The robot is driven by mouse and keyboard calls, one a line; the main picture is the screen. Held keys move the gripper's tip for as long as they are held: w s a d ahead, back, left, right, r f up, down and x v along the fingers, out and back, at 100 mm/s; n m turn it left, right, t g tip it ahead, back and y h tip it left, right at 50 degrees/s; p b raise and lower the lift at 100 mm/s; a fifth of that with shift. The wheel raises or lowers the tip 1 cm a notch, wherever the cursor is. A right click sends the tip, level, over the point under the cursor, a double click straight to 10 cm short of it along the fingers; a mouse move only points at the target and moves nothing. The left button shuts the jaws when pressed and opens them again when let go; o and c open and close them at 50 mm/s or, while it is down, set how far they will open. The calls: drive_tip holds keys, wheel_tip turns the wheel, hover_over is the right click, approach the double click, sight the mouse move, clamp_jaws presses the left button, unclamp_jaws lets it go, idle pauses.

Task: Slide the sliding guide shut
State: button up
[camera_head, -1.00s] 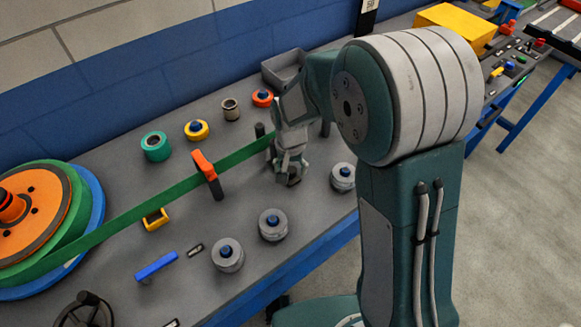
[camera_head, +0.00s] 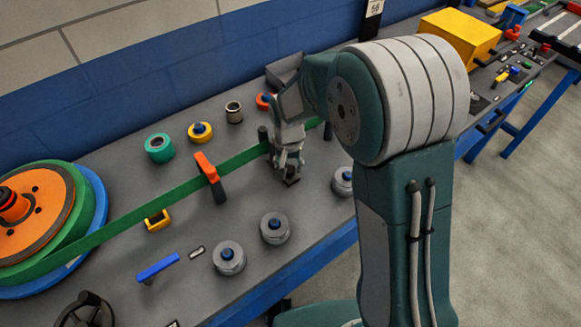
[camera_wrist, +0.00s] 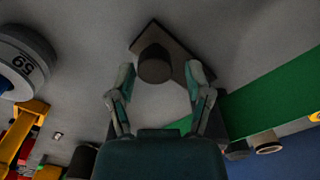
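In the wrist view a dark, angled plate with a round knob (camera_wrist: 155,64), which looks like the sliding guide, lies on the grey bench top. My gripper (camera_wrist: 160,76) is open, with its two fingers spread to the left and right of the knob. I cannot tell whether either finger touches it. In the head view my gripper (camera_head: 289,172) points down at the bench, beside the green belt (camera_head: 240,158). A small dark part of the guide (camera_head: 292,182) shows under the fingers; the rest is hidden by the gripper.
The green belt runs from an orange and green reel (camera_head: 38,215) past an orange-topped post (camera_head: 210,177). Grey weights (camera_head: 275,228) stand near the bench's front edge. A blue bar (camera_head: 158,267) and a yellow bracket (camera_head: 157,220) lie at left. A dark post (camera_head: 263,137) stands close behind my gripper.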

drive_tip(key=shift+a, duration=0.15)
wheel_tip(320, 180, up, 12)
idle(0.7)
drive_tip(key=shift+s+a+f, duration=0.1)
